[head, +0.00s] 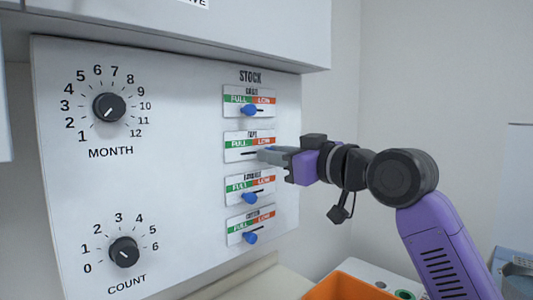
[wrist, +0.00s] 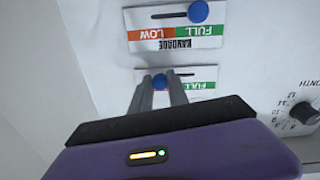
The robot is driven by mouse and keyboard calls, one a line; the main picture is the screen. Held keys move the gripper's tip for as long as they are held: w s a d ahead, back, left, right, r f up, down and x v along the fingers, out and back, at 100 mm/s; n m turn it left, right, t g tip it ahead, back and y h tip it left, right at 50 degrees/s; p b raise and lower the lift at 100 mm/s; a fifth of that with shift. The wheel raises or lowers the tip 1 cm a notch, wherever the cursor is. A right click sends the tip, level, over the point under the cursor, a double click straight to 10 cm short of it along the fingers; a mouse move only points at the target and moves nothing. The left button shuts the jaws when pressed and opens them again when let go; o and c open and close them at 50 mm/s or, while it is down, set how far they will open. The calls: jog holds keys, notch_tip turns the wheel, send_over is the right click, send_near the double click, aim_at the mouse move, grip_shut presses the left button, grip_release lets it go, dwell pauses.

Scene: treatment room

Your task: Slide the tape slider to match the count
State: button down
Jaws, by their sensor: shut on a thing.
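The tape slider is the second in the STOCK column, with its label plate (head: 238,144) marked green FULL on the left and orange LOW on the right. My gripper (head: 263,154) reaches it from the right, and its fingers hide the knob in the head view. The wrist view shows the panel upside down. There the blue tape knob (wrist: 160,81) sits between the fingertips of my gripper (wrist: 160,86), at the LOW end of its slot, and the fingers are shut on it. The COUNT dial (head: 124,252) is at the lower left; its pointer direction is hard to read.
Other blue knobs are gauze (head: 249,110) above, bandage (head: 250,198) and cotton (head: 250,238) below. The bandage knob also shows in the wrist view (wrist: 198,12), at its FULL end. A MONTH dial (head: 109,107) is upper left. An orange container (head: 350,288) stands below my arm.

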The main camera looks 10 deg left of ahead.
jog(key=shift+w+d, duration=0.25)
jog(key=c, duration=1.3)
grip_release()
jog(key=b+v, duration=0.1)
jog(key=v, duration=0.6)
jog(key=shift+s+d, duration=0.25)
jog(key=shift+s, duration=0.05)
jog(key=shift+r, duration=0.1)
